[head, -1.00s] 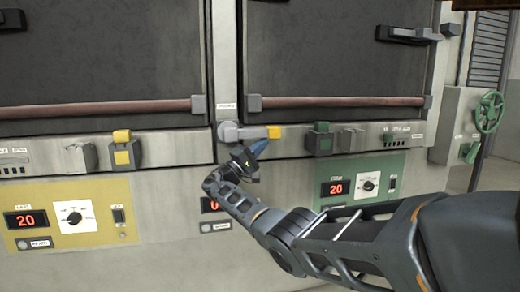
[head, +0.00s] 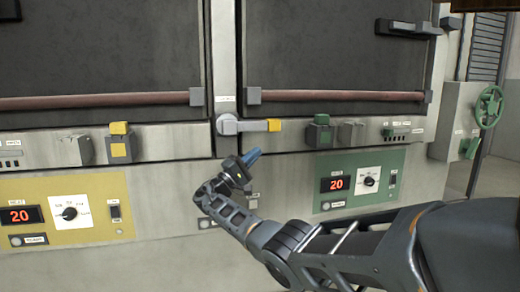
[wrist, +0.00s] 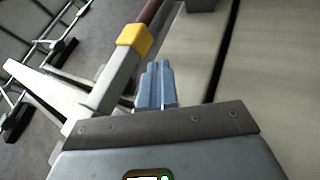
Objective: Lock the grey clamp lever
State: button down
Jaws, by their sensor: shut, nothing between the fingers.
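The grey clamp lever (head: 250,125) is on the post between the two dark doors. It has a round hub at its left end and a yellow tip (head: 274,125) at its right, and it lies about level. In the wrist view the lever (wrist: 118,78) with its yellow end (wrist: 135,39) runs just left of my fingers. My gripper (head: 252,156) is below the lever in the head view, apart from it, with blue fingertips pointing up. In the wrist view the gripper fingers (wrist: 156,85) are together with nothing between them.
A yellow-topped block (head: 121,143) is left of the lever and a green one (head: 320,133) right of it. A yellow panel (head: 90,185) and a green panel (head: 335,203) sit below. A green handwheel (head: 489,107) is at the far right.

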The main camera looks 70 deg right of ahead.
jog(key=v, duration=0.7)
dwell(0.5)
